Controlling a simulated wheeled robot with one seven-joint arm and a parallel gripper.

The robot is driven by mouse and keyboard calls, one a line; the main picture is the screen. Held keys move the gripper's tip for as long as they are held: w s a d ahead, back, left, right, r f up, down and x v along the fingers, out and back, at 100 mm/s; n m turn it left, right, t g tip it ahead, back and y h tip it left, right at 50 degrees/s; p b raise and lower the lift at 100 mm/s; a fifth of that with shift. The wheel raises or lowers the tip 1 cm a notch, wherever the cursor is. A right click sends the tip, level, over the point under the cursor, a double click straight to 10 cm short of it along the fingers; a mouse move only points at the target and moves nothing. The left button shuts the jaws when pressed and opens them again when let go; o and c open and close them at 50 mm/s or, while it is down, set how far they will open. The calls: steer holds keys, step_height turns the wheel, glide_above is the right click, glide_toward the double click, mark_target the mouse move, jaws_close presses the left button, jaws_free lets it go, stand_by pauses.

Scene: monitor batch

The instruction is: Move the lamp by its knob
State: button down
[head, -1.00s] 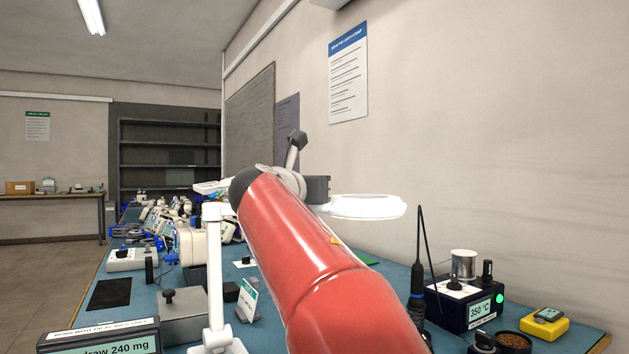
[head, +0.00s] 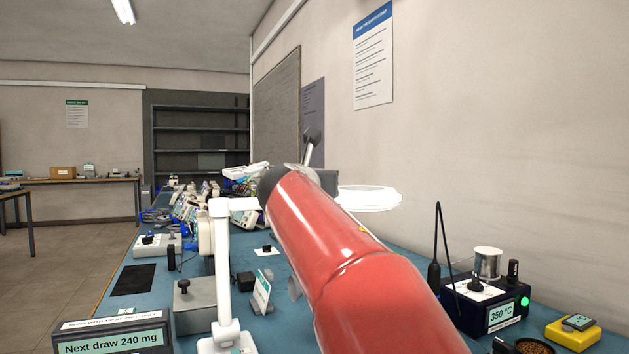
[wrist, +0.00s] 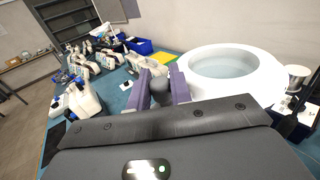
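The lamp is white. Its post (head: 222,270) stands left of my red arm in the head view, and its ring-shaped head (head: 372,198) shows to the right of my arm. The head is large at the upper right of the wrist view (wrist: 262,75). The dark grey knob (wrist: 160,92) sits between my gripper's two purplish fingers (wrist: 160,88), which appear to press on it from both sides. In the head view my arm hides the fingers, the knob and the middle of the lamp's arm.
A blue bench carries a 350 °C station (head: 485,304), a yellow device (head: 573,331), a grey metal box (head: 195,303), a small sign (head: 262,291) and a display (head: 112,339). Several instruments crowd its far end. A wall runs along the right.

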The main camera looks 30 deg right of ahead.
steer(key=c, duration=1.3)
jaws_free()
steer(key=shift+w, duration=0.2)
steer(key=b+v, duration=0.1)
steer(key=v, duration=0.7)
